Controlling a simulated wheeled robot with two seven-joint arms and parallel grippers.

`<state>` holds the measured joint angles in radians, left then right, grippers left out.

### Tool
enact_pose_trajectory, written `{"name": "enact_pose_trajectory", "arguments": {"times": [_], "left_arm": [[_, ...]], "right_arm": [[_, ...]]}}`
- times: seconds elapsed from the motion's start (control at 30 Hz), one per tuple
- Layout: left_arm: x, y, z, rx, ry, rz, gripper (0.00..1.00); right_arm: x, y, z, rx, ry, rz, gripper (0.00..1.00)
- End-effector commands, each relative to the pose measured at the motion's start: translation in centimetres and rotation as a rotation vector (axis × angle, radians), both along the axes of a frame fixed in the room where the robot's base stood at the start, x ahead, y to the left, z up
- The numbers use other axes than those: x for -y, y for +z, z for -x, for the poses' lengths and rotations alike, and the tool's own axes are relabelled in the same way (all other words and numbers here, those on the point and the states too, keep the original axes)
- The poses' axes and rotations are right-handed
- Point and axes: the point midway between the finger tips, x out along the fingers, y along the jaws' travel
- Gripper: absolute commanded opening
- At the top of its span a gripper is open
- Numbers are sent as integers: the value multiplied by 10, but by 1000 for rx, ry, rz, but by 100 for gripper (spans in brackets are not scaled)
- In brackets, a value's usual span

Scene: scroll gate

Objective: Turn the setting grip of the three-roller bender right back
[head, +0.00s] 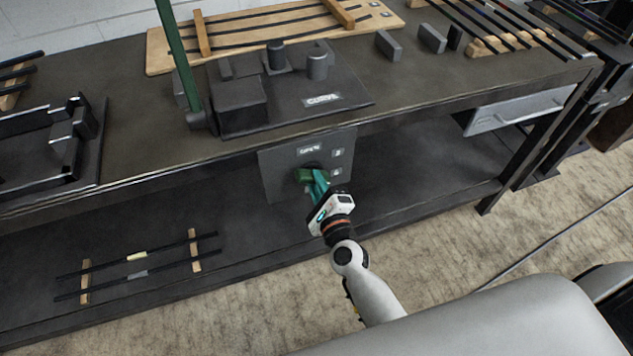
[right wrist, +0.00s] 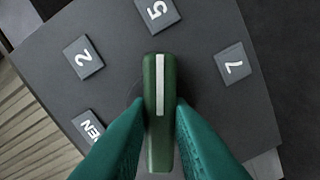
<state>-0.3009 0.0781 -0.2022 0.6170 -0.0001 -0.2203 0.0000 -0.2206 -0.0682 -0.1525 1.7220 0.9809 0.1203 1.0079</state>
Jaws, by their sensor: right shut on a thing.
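The setting grip (right wrist: 162,75) is a green bar with a white line along it, on a dark plate (right wrist: 112,100) with number tags. In the right wrist view its white line points up at the tag 5 (right wrist: 157,12). My right gripper (right wrist: 160,112) is shut on the grip, one teal finger on each side. In the head view the right gripper (head: 316,182) reaches the green grip (head: 303,174) on the plate (head: 274,180) at the bench front. The three-roller bender (head: 237,105) stands above it. My left gripper is not in view.
The bender's long green lever (head: 178,55) rises at its left. Tags 2 (right wrist: 83,58) and 7 (right wrist: 234,65) flank tag 5. A lower shelf holds rods on wooden blocks (head: 194,250). A grey drawer (head: 520,110) is at the right. The floor in front is clear.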

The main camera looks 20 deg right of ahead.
Motion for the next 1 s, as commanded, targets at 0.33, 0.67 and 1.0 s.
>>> {"name": "enact_pose_trajectory", "arguments": {"times": [0.33, 0.67, 1.0], "left_arm": [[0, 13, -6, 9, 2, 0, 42], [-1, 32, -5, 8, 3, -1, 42], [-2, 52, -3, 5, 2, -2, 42]], "right_arm": [[0, 3, -1, 5, 0, 161, 0], [0, 4, -1, 17, -1, 464, 0], [0, 5, -1, 29, -1, 785, 0]]}}
